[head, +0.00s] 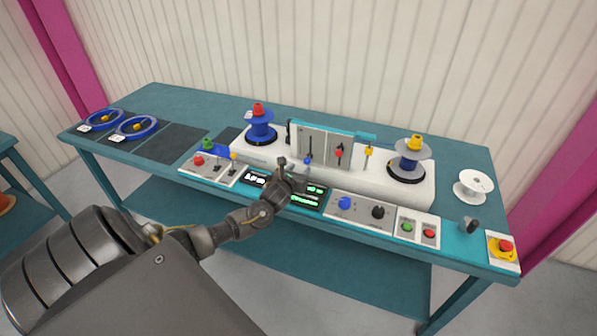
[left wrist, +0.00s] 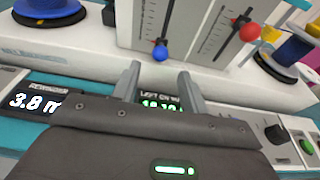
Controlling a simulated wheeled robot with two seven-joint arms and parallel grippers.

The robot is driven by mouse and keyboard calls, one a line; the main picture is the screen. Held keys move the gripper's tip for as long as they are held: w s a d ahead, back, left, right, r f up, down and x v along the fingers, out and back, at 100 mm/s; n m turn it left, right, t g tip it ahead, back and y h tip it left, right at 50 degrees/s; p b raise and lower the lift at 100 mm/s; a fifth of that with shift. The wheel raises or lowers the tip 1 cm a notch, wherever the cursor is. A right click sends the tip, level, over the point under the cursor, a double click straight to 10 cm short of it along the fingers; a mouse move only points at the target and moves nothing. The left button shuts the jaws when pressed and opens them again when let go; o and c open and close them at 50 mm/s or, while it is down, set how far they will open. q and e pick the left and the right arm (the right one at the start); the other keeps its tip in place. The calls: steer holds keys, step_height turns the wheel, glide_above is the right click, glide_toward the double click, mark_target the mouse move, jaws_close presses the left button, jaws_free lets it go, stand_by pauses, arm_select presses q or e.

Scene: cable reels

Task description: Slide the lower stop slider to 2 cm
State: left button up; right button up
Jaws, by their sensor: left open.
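An upright grey panel (head: 325,147) on the white machine carries two slider tracks. One has a blue knob (head: 307,161), low on its track; the other has a red knob (head: 338,153), higher up. I cannot read which is the lower stop. In the left wrist view the blue knob (left wrist: 160,52) shows just beyond the fingertips, in line with the gap between them, and the red knob (left wrist: 250,32) is to the right. My left gripper (head: 289,163) is open and empty, in front of the panel; it also shows in the left wrist view (left wrist: 160,72). My right gripper is out of view.
A blue reel (head: 261,131) stands left of the panel and a grey reel (head: 408,160) right. Displays (head: 308,192), knobs, levers and buttons line the front edge. A yellow emergency stop (head: 503,247) is at far right. A white spool (head: 474,186) lies behind it.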

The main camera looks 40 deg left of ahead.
mark_target(306, 163)
arm_select(q)
steer(key=shift+w+a+f+b, duration=0.15)
steer(key=shift+w+f+b, duration=0.15)
steer(key=shift+w+b, duration=0.2)
steer(key=b+x, duration=0.5)
steer(key=shift+w+a+f+b, duration=0.15)
steer(key=shift+w+f+b, duration=0.05)
steer(key=shift+w+b, duration=0.15)
steer(key=shift+r+b+x, duration=0.2)
steer(key=shift+b+x, duration=0.45)
steer(key=shift+x, duration=0.25)
steer(key=shift+c, duration=0.4)
steer(key=c, duration=0.6)
steer(key=shift+r, duration=0.15)
steer(key=shift+r+p, duration=0.9)
steer(key=shift+p, duration=0.05)
